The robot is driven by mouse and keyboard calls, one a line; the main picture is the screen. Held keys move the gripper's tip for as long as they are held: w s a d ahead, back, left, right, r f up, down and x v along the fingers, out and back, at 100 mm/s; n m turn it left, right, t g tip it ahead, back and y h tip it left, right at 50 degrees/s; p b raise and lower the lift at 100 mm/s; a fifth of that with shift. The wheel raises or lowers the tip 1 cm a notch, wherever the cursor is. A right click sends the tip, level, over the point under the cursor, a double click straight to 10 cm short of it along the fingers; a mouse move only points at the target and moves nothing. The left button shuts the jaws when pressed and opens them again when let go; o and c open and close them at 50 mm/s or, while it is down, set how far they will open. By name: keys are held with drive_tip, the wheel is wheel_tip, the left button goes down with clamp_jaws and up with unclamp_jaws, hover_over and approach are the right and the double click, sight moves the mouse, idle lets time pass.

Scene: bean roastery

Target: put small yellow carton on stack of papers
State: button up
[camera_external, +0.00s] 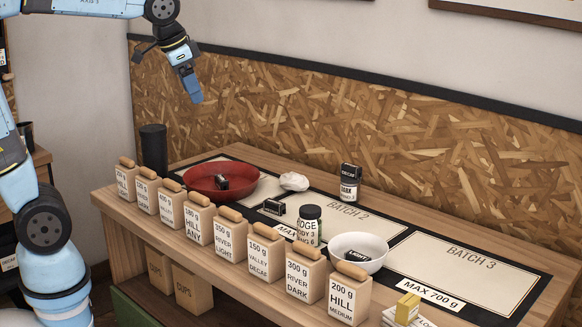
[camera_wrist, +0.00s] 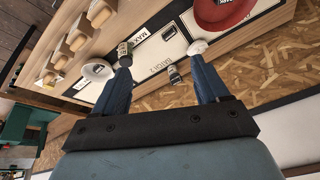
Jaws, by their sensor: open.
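The small yellow carton (camera_external: 408,308) is at the front right of the bench in the external view, close to the bottom edge of the picture. White papers (camera_external: 426,322) show right beside and below it, partly cut off by the picture edge. I cannot tell whether the carton rests on the papers or stands beside them. My gripper (camera_external: 194,97) is high above the far left of the bench, pointing down, well away from the carton. In the wrist view my gripper (camera_wrist: 160,64) has its two blue fingers apart with nothing held.
A row of labelled bean bags (camera_external: 228,240) lines the bench front. The batch 3 area (camera_external: 470,274) is clear.

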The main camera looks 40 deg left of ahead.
drive_tip(key=s+a+f+n+t, duration=0.1)
drive_tip(key=s+a+f+n, duration=0.4)
drive_tip(key=s+a, duration=0.7)
wheel_tip(320, 180, down, 2)
drive_tip(key=shift+s+f+t+y, duration=0.1)
drive_tip(key=shift+s+t+y, duration=0.2)
drive_tip(key=shift+s, duration=0.75)
